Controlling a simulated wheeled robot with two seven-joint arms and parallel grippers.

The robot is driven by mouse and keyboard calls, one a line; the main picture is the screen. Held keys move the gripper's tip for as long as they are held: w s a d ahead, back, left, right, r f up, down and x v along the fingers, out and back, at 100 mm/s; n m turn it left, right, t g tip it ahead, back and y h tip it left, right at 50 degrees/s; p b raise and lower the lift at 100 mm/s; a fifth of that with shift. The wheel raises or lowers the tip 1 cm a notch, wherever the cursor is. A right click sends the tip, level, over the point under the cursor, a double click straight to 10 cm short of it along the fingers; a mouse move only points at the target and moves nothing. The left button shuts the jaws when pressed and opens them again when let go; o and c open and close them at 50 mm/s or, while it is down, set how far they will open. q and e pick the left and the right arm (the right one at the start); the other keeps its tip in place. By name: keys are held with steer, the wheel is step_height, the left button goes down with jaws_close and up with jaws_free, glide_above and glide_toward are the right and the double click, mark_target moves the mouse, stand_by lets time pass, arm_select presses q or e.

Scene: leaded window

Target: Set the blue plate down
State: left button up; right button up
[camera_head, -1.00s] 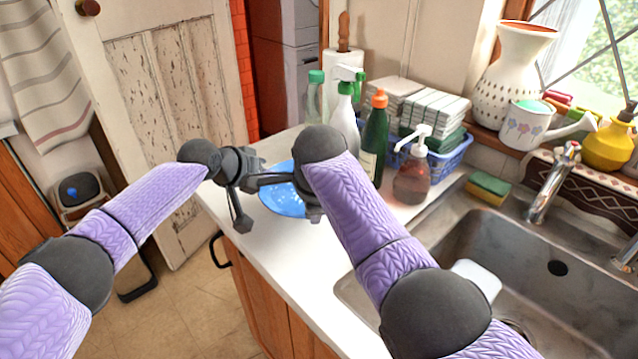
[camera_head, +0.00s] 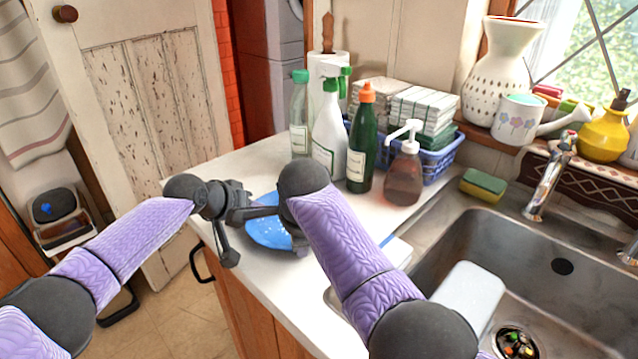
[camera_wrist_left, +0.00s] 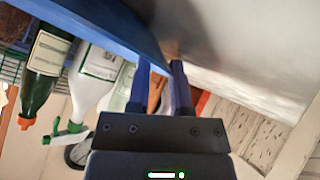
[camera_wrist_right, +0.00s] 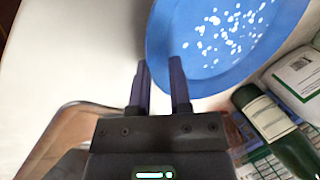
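The blue plate (camera_head: 268,233), with white specks, is low over the white counter near its front edge. I cannot tell whether it touches the counter. My left gripper (camera_head: 243,214) is at its left rim. In the left wrist view, the plate (camera_wrist_left: 105,28) is nearly edge-on and its rim runs between my left fingertips (camera_wrist_left: 161,72), which appear shut on it. In the right wrist view, the plate's speckled face (camera_wrist_right: 225,40) lies beyond my right gripper (camera_wrist_right: 160,68). A gap shows between the right fingers. My right forearm hides part of the plate in the head view.
A white spray bottle (camera_head: 327,135), a green bottle (camera_head: 361,145) and a soap pump (camera_head: 404,175) stand behind the plate. A blue basket (camera_head: 435,163) is behind them. The sink (camera_head: 470,235) is at right. Bare counter (camera_head: 232,168) lies behind the plate.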

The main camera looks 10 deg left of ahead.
arm_select(q)
steer(key=o, duration=0.3)
steer(key=shift+r, duration=0.25)
arm_select(e)
steer(key=o, duration=0.3)
steer(key=shift+r, duration=0.25)
arm_select(q)
steer(key=shift+o, duration=0.2)
arm_select(e)
steer(key=shift+o, duration=0.2)
steer(key=shift+s+r, duration=0.1)
steer(key=shift+r, duration=0.05)
arm_select(q)
steer(key=v, duration=1.2)
arm_select(e)
steer(key=v, duration=1.1)
steer(key=shift+r, duration=0.35)
steer(key=shift+s+d, duration=0.1)
